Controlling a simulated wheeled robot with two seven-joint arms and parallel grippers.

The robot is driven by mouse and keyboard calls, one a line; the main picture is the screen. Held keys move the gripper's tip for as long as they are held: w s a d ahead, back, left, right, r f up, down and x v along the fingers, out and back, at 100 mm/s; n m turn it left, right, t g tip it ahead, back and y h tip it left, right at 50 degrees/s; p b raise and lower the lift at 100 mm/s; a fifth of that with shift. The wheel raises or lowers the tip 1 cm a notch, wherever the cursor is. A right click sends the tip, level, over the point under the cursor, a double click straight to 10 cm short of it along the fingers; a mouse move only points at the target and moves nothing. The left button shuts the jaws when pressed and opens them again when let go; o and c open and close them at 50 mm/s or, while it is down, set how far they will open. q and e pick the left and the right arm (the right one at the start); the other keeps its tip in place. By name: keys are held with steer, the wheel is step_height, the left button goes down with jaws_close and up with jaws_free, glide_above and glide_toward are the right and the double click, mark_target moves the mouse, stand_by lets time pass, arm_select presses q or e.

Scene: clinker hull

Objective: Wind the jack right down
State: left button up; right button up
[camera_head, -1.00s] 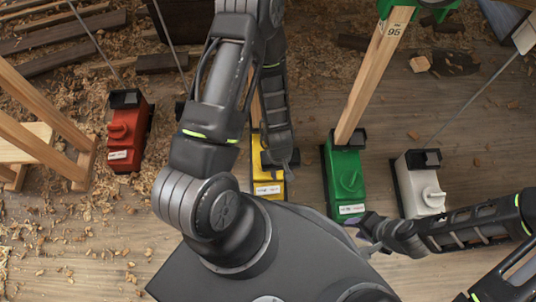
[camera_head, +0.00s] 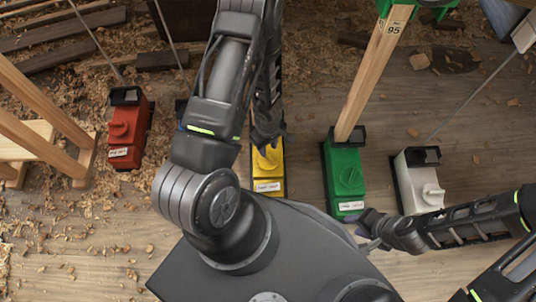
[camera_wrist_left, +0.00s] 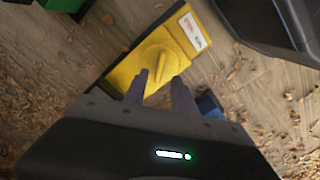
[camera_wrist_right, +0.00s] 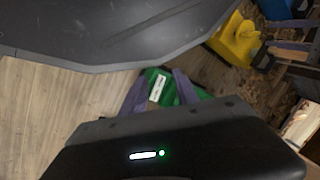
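The yellow jack (camera_head: 268,180) stands on the floor in the head view, its round knob and white label visible. In the left wrist view the yellow knob (camera_wrist_left: 157,63) has a raised grip bar. My left gripper (camera_head: 266,143) is above the yellow jack, covering its far part. In the left wrist view its fingers (camera_wrist_left: 160,80) are apart, tips by the knob's near edge; I cannot tell if they touch it. The green jack (camera_head: 344,177) stands to the right under a wooden post. My right gripper (camera_head: 368,240) is open and empty near its label end.
A red jack (camera_head: 127,133) stands left and a white jack (camera_head: 423,187) right. A blue jack (camera_wrist_left: 208,103) is partly hidden beside the yellow one. A wooden post (camera_head: 373,75) and thin rods (camera_head: 476,97) rise among them. Wood shavings litter the floor.

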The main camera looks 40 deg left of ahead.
mark_target(268, 155)
arm_select(q)
step_height(268, 155, down, 6)
steer(key=b, duration=0.3)
steer(key=shift+c, duration=0.3)
jaws_close()
